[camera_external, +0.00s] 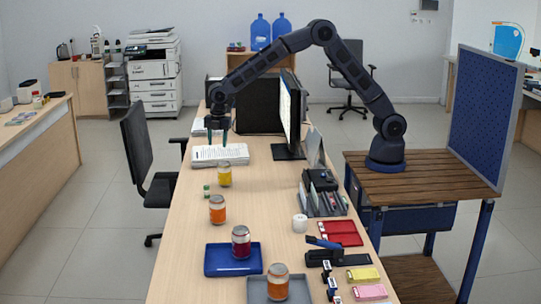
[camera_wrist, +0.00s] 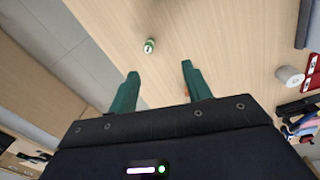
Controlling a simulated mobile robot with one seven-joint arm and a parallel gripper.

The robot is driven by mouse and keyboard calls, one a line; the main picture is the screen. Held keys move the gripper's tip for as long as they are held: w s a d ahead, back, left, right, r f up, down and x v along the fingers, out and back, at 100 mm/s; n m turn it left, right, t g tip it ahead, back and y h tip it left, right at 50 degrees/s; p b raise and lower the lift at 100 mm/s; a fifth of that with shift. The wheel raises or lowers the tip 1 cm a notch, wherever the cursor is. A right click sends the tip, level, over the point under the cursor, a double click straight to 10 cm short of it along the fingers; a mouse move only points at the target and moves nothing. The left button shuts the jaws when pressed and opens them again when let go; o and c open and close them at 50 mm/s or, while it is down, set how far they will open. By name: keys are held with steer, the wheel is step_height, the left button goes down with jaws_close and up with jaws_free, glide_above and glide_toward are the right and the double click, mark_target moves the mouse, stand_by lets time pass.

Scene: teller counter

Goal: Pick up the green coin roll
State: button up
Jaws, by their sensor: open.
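The green coin roll (camera_external: 206,190) is a small green and white cylinder on the long wooden counter. In the wrist view the coin roll (camera_wrist: 149,46) lies beyond the fingertips, with bare wood around it. My gripper (camera_external: 217,141) hangs above the far part of the counter, near an open stack of printed paper, apart from the roll. In the wrist view my gripper (camera_wrist: 159,70) has its two green fingers spread with nothing between them.
A yellow can (camera_external: 224,174) and an orange can (camera_external: 217,209) stand close to the coin roll. A blue tray (camera_external: 215,262) with a red can is nearer the camera. The paper stack (camera_external: 220,155), monitor (camera_external: 289,112) and black organizer (camera_external: 322,200) stand around; the left counter edge is near.

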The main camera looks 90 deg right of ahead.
mark_target(207, 198)
steer(key=w+f+n, duration=0.1)
steer(key=w+f, duration=0.1)
steer(key=f, duration=0.2)
steer(key=w+a+f, duration=0.1)
steer(key=w+f, duration=0.1)
steer(key=f, duration=0.2)
steer(key=w+a+f+n, duration=0.1)
steer(key=w+f, duration=0.1)
steer(key=f, duration=0.2)
steer(key=shift+f+n+g, duration=0.3)
steer(key=shift+f+g, duration=0.1)
steer(key=f, duration=1)
steer(key=shift+d+f, duration=0.2)
steer(key=shift+f, duration=0.1)
jaws_close()
